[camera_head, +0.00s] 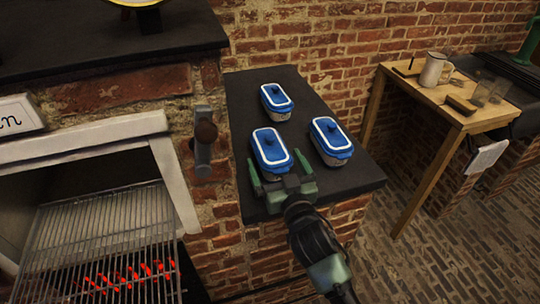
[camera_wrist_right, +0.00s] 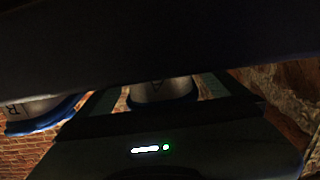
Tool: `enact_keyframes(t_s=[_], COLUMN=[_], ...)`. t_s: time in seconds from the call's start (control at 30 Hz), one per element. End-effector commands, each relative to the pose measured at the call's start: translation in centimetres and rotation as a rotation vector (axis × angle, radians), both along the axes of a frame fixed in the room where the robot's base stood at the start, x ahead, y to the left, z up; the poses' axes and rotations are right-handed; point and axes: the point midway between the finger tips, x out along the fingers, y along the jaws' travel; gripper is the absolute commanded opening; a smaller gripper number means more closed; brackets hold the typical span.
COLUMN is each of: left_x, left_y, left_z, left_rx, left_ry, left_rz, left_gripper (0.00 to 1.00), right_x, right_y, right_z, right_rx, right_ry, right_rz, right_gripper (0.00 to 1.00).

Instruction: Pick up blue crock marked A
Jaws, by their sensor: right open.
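Three crocks with blue, white-rimmed lids stand on the dark slab. The near-left crock (camera_head: 270,147) is at my right gripper (camera_head: 276,160). That gripper is open, with one green finger on each side of this crock's near end; I cannot tell if they touch it. In the right wrist view, a pale crock marked A (camera_wrist_right: 160,90) shows between the fingers, its letter partly cut off by a dark shape above. My left gripper is not in view.
Another crock (camera_head: 331,140) stands close to the right and also shows lettered in the wrist view (camera_wrist_right: 38,112). A third crock (camera_head: 276,101) stands behind. A grill with glowing coals (camera_head: 125,275) is at left. A wooden table (camera_head: 463,118) with a mug (camera_head: 435,70) is at right.

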Motion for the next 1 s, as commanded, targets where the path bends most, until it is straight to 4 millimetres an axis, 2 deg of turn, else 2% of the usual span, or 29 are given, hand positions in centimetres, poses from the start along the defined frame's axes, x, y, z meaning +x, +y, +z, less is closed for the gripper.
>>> enact_keyframes(t_s=[0.1, 0.2, 0.43, 0.47, 0.8, 1.0], left_x=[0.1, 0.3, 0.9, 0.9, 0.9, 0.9], left_y=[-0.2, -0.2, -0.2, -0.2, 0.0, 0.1], left_z=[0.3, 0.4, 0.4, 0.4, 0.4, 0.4], left_rx=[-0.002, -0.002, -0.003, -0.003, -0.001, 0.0], left_ry=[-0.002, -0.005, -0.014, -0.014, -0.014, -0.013], left_rz=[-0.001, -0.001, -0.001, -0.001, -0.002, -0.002], left_gripper=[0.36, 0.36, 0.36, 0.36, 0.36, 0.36], right_x=[1.7, 2.4, 2.5, 2.5, 2.5, 2.5], right_y=[0.7, 0.9, 0.9, 0.9, 0.9, 0.9], right_z=[0.1, 0.0, -0.1, -0.1, -0.1, 0.4], right_rx=[0.0, 0.0, 0.0, 0.0, 0.001, 0.004], right_ry=[-0.002, 0.0, 0.0, 0.0, 0.0, -0.008], right_rz=[0.0, 0.0, 0.0, 0.0, 0.0, 0.002], right_gripper=[1.0, 1.0, 1.0, 0.97, 0.04, 0.04])
